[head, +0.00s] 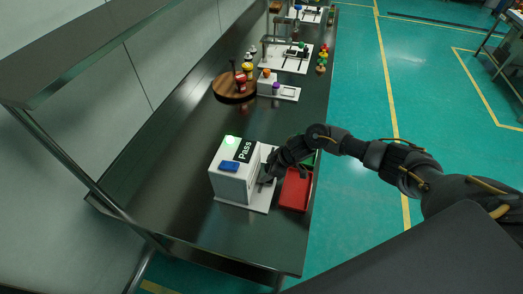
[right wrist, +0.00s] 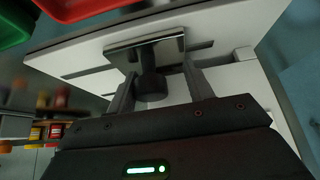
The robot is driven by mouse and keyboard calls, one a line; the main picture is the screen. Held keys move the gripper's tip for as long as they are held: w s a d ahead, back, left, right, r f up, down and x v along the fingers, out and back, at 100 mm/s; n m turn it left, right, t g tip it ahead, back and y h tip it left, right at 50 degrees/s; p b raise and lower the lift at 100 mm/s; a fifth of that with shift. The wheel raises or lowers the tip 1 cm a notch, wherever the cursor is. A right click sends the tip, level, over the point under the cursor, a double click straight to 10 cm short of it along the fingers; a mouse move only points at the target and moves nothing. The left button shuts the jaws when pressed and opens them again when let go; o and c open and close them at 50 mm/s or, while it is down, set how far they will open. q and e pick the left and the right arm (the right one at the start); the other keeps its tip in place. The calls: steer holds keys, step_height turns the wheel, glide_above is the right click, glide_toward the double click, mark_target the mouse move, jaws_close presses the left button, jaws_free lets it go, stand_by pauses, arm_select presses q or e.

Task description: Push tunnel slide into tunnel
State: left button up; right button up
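The tunnel is the white box (head: 234,172) with a "Pass" panel, a lit green light and a blue part, standing on a white base near the table's front end. The slide appears to be the shiny metal plate (right wrist: 120,50) with a dark round knob (right wrist: 151,86) in the right wrist view. My right gripper (head: 270,174) is at the box's right side. In the right wrist view its two fingers (right wrist: 158,75) stand apart either side of the knob, with gaps visible; fingertips reach the plate. How far the slide is inside the tunnel is hidden. My left gripper is not in view.
A red tray (head: 296,189) lies right of the base at the table edge, with a green tray (head: 309,159) behind it, partly hidden by my arm. A round wooden stand (head: 226,89) and white stations (head: 286,58) stand farther back. The dark table left of the box is clear.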

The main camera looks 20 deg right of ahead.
mark_target(266, 183)
steer(key=shift+s+a+p, duration=0.9)
steer(key=shift+s, duration=0.3)
steer(key=o, duration=1.1)
steer(key=shift+d+r, duration=0.1)
steer(key=p+v, duration=0.7)
steer(key=v, duration=0.1)
steer(key=shift+s+d+r+p, duration=0.15)
steer(key=shift+r+p, duration=0.2)
steer(key=shift+p, duration=0.05)
